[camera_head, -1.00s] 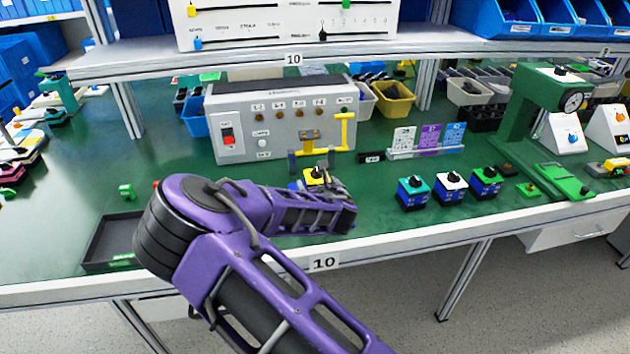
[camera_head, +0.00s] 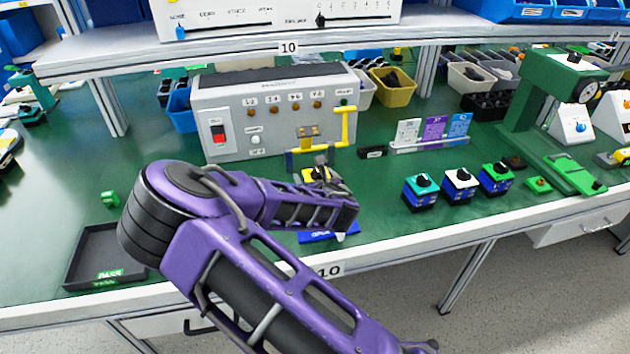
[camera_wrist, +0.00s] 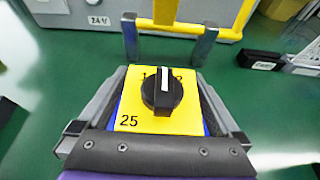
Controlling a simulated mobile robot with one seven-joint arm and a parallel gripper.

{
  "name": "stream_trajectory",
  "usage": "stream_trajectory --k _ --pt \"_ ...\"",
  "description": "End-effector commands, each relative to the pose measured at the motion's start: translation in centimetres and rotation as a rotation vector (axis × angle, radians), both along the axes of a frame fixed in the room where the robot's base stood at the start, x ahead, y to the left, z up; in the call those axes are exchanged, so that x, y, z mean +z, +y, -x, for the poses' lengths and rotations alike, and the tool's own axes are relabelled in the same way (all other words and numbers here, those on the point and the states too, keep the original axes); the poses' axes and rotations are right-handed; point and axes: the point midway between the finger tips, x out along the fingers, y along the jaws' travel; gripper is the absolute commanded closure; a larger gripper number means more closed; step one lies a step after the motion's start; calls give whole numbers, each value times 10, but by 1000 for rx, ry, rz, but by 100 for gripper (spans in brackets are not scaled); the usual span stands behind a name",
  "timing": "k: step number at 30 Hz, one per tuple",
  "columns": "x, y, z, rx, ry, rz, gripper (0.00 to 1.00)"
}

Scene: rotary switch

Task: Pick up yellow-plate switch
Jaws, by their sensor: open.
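The yellow-plate switch (camera_wrist: 130,121) has a yellow top marked 25, a black rotary knob with a white line, and blue sides. In the wrist view it sits centred between the fingers of my gripper (camera_wrist: 158,78), which is open with a finger on each side. I cannot tell whether either finger touches it. In the head view, part of the switch's yellow top (camera_head: 316,173) shows behind my purple arm; the gripper itself is mostly hidden there.
A grey test box (camera_head: 232,118) with a yellow bar (camera_head: 345,128) stands just behind the switch. Three other switches, teal (camera_head: 421,187), white (camera_head: 460,184) and green (camera_head: 496,178), stand to the right. A dark tray (camera_head: 82,245) lies left. A shelf (camera_head: 240,60) overhangs the back.

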Motion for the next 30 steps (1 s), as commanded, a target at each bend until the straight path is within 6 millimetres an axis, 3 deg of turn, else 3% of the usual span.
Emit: stream_trajectory --k 8,23,30 --pt "-1 0 1 0 0 0 0" --pt "0 0 1 0 0 0 86" --pt "1 0 0 0 -2 -1 90"
